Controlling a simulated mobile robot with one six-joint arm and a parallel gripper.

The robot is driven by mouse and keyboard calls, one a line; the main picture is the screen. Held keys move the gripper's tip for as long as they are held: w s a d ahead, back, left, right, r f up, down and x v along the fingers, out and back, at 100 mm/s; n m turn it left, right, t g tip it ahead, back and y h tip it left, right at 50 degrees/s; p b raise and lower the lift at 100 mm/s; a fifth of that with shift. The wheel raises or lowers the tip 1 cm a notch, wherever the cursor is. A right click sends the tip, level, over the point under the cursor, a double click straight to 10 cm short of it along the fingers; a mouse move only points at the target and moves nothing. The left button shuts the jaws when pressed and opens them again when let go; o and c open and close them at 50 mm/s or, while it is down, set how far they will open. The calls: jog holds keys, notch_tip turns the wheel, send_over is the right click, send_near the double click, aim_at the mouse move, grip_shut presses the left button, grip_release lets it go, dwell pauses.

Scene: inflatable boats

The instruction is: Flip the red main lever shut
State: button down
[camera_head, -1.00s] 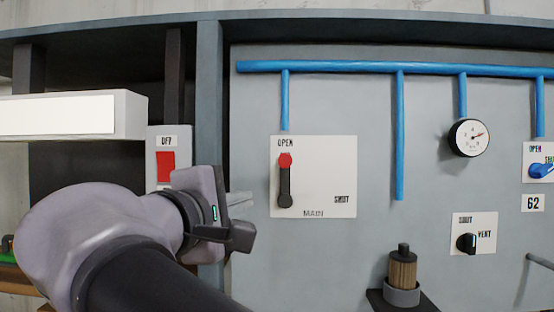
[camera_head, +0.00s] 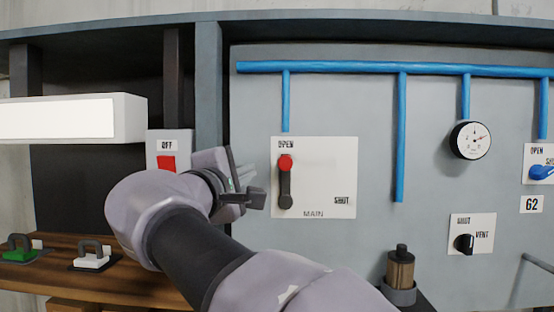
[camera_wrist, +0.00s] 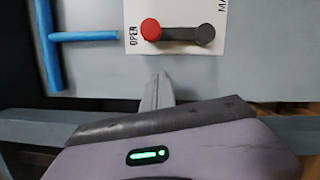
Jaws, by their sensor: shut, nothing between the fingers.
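The main lever (camera_head: 285,183) is a dark handle with a red knob at its top. It stands upright on a white plate (camera_head: 325,180) marked OPEN at the upper left, SHUT at the lower right and MAIN below. The knob is at OPEN. My gripper (camera_head: 262,190) is shut and empty, just left of the lever and apart from it. In the wrist view the lever (camera_wrist: 180,32) lies sideways, red knob at left, beyond the closed fingertips (camera_wrist: 158,78).
A red OFF switch (camera_head: 166,162) is left of my gripper. Blue pipes (camera_head: 400,140), a gauge (camera_head: 470,140), a black VENT knob (camera_head: 465,243) and a blue lever (camera_head: 541,171) are to the right. A filter (camera_head: 400,268) stands below. Padlocks (camera_head: 90,258) lie on the wooden shelf.

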aim_at(268, 167)
jog(key=d, duration=0.2)
jog(key=d+r, duration=0.1)
jog(key=d, duration=0.1)
jog(key=shift+w+d, duration=0.1)
jog(key=shift+w, duration=0.15)
